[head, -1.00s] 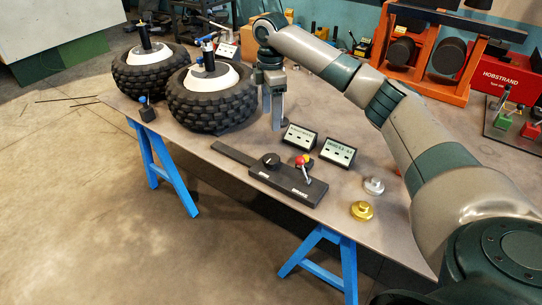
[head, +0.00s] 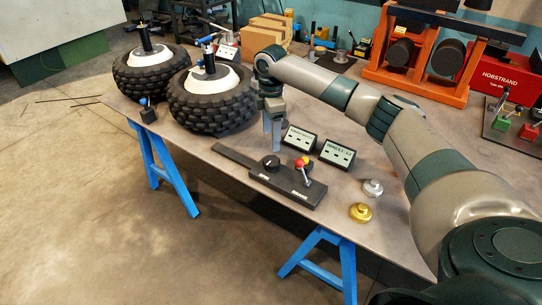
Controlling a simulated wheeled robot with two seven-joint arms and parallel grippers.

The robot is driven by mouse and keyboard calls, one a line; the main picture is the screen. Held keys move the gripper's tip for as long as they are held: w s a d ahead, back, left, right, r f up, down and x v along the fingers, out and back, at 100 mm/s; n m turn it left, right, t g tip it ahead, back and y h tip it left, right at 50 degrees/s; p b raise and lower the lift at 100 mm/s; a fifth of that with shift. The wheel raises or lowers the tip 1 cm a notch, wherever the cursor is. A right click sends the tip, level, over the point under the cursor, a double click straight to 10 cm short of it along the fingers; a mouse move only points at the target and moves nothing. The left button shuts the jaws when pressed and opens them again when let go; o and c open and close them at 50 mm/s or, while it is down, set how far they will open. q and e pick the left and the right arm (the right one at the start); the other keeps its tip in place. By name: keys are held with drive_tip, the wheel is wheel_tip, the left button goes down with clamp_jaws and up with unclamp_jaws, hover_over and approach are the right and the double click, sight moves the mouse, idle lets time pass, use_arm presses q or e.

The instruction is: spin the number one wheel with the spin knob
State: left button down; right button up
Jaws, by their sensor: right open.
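The black control panel (head: 287,184) lies on the table, with a round black spin knob (head: 270,163) at its left part. A brake lever (head: 304,172) with red and yellow balls is at its right part. Two wheels with knobbly black tires and white hubs lie at the table's far left, one nearer (head: 212,107) and one farther (head: 147,76). I cannot tell which is number one. My right gripper (head: 272,146) points down, open and empty, just behind the knob and apart from it in the picture. My left gripper is not in view.
Two small display boxes stand behind the panel, one left (head: 299,138) and one right (head: 337,154). A silver weight (head: 372,188) and a gold weight (head: 361,212) sit to the right. A small black block with a blue ball (head: 148,113) is near the left edge.

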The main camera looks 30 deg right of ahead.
sight(271, 160)
wheel_tip(271, 160, down, 10)
drive_tip(key=shift+r+p, duration=0.25)
drive_tip(key=shift+p, duration=0.7)
drive_tip(key=shift+f, duration=0.5)
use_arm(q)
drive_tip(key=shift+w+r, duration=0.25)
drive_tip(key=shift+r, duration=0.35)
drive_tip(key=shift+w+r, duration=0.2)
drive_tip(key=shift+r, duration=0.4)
use_arm(e)
drive_tip(key=shift+c, duration=0.5)
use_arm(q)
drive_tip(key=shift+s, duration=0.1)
use_arm(e)
drive_tip(key=c, duration=1)
